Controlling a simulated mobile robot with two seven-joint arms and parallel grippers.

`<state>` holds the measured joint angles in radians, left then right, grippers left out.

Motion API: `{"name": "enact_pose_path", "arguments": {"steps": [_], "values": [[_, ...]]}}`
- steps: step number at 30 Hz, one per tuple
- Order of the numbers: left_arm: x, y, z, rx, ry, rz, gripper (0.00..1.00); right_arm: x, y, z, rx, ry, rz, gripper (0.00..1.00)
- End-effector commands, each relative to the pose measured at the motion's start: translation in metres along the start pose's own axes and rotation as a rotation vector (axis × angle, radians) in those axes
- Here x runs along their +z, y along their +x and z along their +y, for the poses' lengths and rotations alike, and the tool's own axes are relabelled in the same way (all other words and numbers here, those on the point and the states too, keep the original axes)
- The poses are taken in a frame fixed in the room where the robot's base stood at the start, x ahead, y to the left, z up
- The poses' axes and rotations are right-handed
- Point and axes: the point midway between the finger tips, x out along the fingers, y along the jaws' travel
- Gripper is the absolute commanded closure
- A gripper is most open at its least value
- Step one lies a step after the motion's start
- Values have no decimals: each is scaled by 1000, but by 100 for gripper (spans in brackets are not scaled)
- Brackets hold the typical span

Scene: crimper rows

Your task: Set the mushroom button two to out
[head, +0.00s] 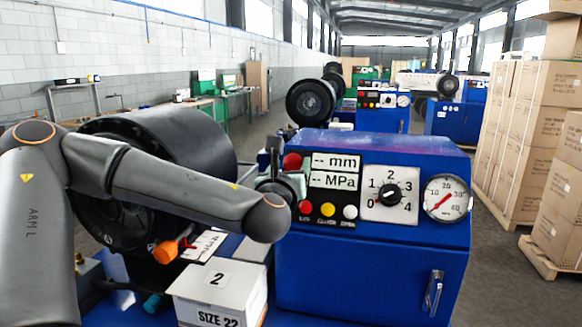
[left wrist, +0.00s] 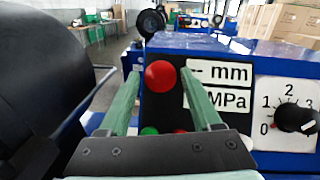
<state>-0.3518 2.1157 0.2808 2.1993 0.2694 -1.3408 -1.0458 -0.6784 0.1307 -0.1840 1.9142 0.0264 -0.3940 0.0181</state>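The red mushroom button (head: 292,161) sits at the upper left of the control panel on the nearest blue machine (head: 365,265). In the left wrist view the red button (left wrist: 160,76) shows as a round cap between my fingertips. My left gripper (head: 290,181) is in front of the panel's left side, mostly hidden behind my forearm in the head view. In the left wrist view its green fingers (left wrist: 160,72) are apart, with a small gap on each side of the cap; I cannot tell the depth. My right gripper is not in view.
The panel also has red, yellow and white buttons (head: 328,210), displays (head: 335,172), a dial knob (head: 391,195) and a gauge (head: 447,198). A black drum (head: 190,140) is left. Stacked cartons (head: 530,130) stand right.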

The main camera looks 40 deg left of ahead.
Motion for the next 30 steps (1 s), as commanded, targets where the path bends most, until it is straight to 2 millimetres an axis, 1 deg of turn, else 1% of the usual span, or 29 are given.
{"name": "enact_pose_path", "arguments": {"steps": [1, 3, 4, 11, 14, 17, 20, 25, 26, 27, 30], "values": [[0, 0, 0, 0, 0, -1, 28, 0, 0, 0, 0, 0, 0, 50], [0, 0, 0, 0, 0, -1, 20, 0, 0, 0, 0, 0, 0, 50], [0, 0, 0, -1, 0, -1, 18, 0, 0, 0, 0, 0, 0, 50], [0, 0, 0, -1, 0, 0, 18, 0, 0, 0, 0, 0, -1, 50], [0, -4, 0, -1, -1, -1, 18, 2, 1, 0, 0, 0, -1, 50], [-1, -16, -1, -4, -2, -1, 18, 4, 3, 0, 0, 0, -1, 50], [-1, -34, -1, -4, -2, -2, 18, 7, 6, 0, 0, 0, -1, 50], [-2, -74, -1, -6, 0, -3, 18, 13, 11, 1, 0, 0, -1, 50], [-3, -80, 0, -5, -1, -4, 18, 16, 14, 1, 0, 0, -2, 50], [-6, -82, 0, -3, -3, -7, 18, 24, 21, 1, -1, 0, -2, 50], [-6, -92, 0, -1, -4, -6, 18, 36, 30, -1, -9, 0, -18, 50]]}}
